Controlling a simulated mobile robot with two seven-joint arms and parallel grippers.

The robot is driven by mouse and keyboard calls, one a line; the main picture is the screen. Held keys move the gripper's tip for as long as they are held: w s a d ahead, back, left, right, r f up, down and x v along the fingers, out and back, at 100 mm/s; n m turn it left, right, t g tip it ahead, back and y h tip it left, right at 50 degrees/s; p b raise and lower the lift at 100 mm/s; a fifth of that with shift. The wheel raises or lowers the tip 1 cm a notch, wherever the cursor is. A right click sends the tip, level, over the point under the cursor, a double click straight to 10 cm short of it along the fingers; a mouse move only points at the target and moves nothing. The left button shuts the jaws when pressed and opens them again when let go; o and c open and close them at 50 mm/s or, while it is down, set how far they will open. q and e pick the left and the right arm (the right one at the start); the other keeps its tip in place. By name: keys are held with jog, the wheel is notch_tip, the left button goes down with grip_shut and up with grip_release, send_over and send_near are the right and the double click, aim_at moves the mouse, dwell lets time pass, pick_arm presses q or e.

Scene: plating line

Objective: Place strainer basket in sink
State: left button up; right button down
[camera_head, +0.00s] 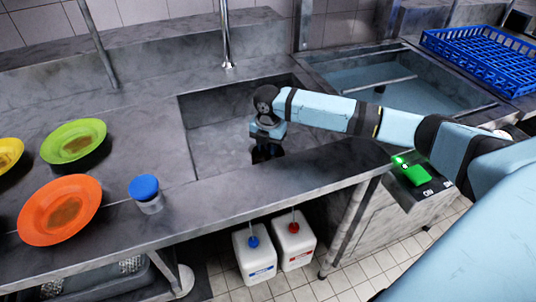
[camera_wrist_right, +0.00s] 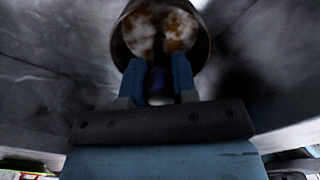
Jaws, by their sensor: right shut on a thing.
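The strainer basket (camera_wrist_right: 160,28) shows in the right wrist view as a round, dark-rimmed metal cup with brown and whitish patches inside. My right gripper (camera_wrist_right: 158,68) is shut on its near side, with a dark part between the fingers. In the head view my right gripper (camera_head: 266,148) points down inside the sink (camera_head: 212,142), near its front wall; the basket is mostly hidden there. Whether the basket touches the sink floor, I cannot tell. My left gripper is not in view.
A faucet (camera_head: 226,40) stands behind the sink. Orange (camera_head: 38,228) and green (camera_head: 88,130) plates and a blue-lidded jar (camera_head: 146,192) stand on the left counter. A water-filled basin (camera_head: 350,78) and blue rack (camera_head: 478,58) lie to the right.

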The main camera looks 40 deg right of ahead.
aim_at(268, 154)
jog(key=shift+f, duration=1.65)
jog(key=shift+f, duration=0.1)
jog(key=c, duration=0.9)
grip_release()
notch_tip(268, 154, up, 12)
jog(key=shift+r+p, duration=0.15)
jog(key=shift+p, duration=0.4)
